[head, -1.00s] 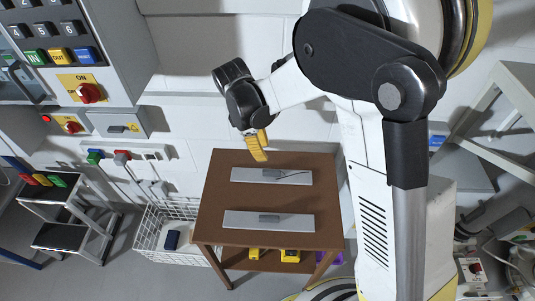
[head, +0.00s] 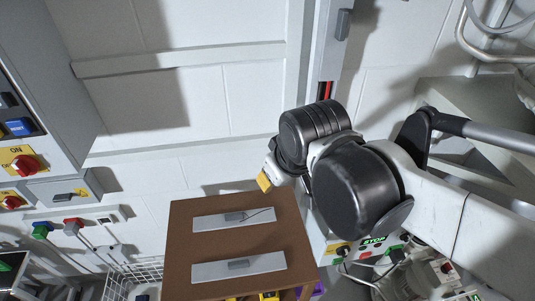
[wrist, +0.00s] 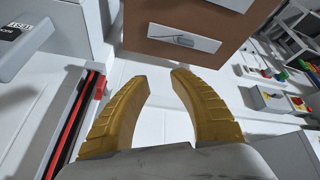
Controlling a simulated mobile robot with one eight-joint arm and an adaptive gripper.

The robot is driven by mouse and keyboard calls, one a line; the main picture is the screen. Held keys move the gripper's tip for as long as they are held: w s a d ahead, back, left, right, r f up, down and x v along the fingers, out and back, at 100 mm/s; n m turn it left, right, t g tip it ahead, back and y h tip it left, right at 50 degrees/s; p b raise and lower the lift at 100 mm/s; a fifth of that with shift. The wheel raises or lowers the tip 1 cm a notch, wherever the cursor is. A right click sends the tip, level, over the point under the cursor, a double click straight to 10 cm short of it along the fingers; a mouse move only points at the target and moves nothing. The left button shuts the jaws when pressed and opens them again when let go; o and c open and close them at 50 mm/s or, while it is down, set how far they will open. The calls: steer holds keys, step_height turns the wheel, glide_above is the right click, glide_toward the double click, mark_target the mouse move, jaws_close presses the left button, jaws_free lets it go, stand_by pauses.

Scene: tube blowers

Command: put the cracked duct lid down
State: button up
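The cracked duct lid (head: 208,222), a flat light-grey strip with a dark handle and a thin dark crack line, lies flat on the brown table (head: 292,238), on the side nearer the wall. It also shows in the wrist view (wrist: 165,32), ahead of and beyond the fingers. A second, similar lid (head: 208,271) without a visible crack lies parallel to it on the near side. My gripper (head: 264,181) is beyond the table's wall-side edge, apart from both lids. In the wrist view its yellow fingers (wrist: 160,80) are spread with nothing between them.
A vertical wall duct (head: 338,50) stands behind my arm, with red and black showing in its open part (head: 325,90). Control boxes with a red switch (head: 24,163) are at the left. A white wire basket (head: 130,275) stands left of the table.

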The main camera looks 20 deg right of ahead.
steer(key=s+m, duration=0.1)
steer(key=s+d+m+t, duration=0.1)
steer(key=s+m, duration=0.1)
steer(key=shift+d+t, duration=0.25)
steer(key=shift+t, duration=0.05)
